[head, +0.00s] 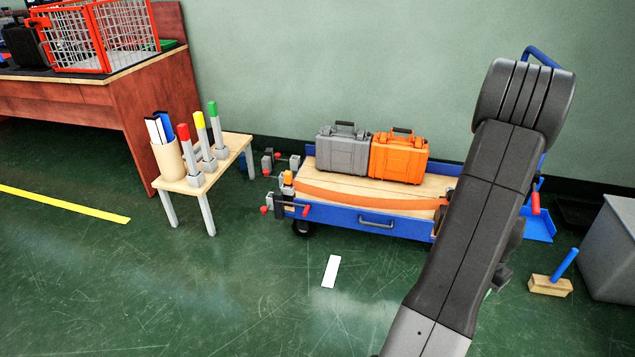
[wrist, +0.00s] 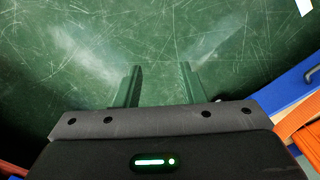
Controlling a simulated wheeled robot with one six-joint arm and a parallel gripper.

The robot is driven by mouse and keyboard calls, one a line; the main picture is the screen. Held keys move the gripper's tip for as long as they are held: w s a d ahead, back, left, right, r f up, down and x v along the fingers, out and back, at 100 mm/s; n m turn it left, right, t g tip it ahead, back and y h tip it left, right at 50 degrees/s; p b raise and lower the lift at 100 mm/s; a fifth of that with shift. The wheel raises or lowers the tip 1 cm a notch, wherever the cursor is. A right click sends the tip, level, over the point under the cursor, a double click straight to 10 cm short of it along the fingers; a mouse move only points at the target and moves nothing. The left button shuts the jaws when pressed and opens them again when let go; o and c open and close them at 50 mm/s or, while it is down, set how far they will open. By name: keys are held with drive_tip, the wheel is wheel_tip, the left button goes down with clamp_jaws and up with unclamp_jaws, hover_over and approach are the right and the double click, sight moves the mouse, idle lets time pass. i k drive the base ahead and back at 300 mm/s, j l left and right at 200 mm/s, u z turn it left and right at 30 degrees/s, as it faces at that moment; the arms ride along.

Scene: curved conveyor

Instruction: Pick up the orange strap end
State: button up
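An orange strap (head: 370,197) lies along the front of the wooden deck of a blue cart (head: 345,219) in the head view. Its left end is by a small orange block (head: 288,178) at the cart's left corner; its right part passes behind my arm. A piece of the strap (wrist: 302,135) shows at the right edge of the wrist view, beside the cart's blue side (wrist: 290,88). My gripper (wrist: 160,75) is open and empty over the green floor, left of the cart edge in the wrist view. In the head view my arm hides the gripper.
A grey case (head: 342,150) and an orange case (head: 398,156) stand on the cart. Clamps with red knobs (head: 267,209) stick out at its left end. A small table (head: 237,142) with coloured posts stands left. A brush (head: 550,286) lies right. The floor in front is mostly clear.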

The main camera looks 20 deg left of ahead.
sight(288, 175)
drive_tip(key=i+j+u, duration=0.2)
drive_tip(key=u, duration=0.2)
drive_tip(key=i+j+u, duration=0.2)
drive_tip(key=u, duration=0.2)
drive_tip(key=i+u, duration=0.2)
drive_tip(key=u, duration=0.25)
drive_tip(key=i+u, duration=0.2)
drive_tip(key=i, duration=1)
